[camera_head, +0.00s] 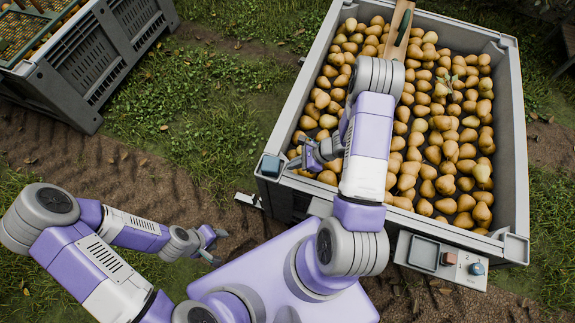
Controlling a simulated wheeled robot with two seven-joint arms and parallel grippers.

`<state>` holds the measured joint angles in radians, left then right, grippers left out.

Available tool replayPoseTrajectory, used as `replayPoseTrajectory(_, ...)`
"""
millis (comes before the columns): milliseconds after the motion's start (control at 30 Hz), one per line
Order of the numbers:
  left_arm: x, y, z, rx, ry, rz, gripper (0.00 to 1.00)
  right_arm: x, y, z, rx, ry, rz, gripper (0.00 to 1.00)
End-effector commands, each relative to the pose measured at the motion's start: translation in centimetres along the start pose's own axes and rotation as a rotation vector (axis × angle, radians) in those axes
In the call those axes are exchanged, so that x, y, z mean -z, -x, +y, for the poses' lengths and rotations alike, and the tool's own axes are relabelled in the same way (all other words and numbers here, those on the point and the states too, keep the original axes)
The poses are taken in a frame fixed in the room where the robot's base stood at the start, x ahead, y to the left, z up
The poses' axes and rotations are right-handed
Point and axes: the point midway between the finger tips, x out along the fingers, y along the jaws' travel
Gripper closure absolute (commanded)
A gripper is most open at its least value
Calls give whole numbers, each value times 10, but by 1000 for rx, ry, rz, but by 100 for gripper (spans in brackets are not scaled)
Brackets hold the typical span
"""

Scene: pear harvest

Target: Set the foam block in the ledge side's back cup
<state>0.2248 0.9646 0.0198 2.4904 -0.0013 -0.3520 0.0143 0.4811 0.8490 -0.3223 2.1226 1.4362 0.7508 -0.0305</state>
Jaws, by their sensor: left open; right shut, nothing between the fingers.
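A small grey ledge (405,262) is fixed to the near right side of the pear bin. It carries a dark square tray-like cup (424,251), a reddish-brown block (448,258) and a blue-grey rounded piece (476,269). A blue-grey block-like piece (271,165) sits at the bin's near left corner. I cannot tell for sure which piece is the foam block. My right gripper (293,162) is shut and empty by the bin's near left edge, just right of the corner piece. My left gripper (216,245) is open and empty over the soil, left of my base.
The large grey bin (517,150) is full of pears, with a wooden board (398,32) at its far edge. A white bracket (248,200) juts from its near left side. Another dark crate (95,65) stands at the upper left. Grass and soil lie open between.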

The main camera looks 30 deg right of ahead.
Motion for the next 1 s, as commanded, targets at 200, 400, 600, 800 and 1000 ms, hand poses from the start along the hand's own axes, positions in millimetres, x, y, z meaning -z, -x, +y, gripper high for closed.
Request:
replayPoseTrajectory(200,0,-3,-1,0,0,0,51,-15,-14,0,0,1,0,100)
replayPoseTrajectory(400,0,-3,-1,0,0,0,51,-17,-15,0,1,0,1,100)
replayPoseTrajectory(600,0,-4,-2,0,0,0,51,-17,-16,0,0,0,0,100)
replayPoseTrajectory(800,1,-14,-5,0,0,0,51,-28,-29,0,0,2,-1,100)
replayPoseTrajectory(1000,0,-13,-5,0,0,0,51,-33,-30,0,-3,5,-5,100)
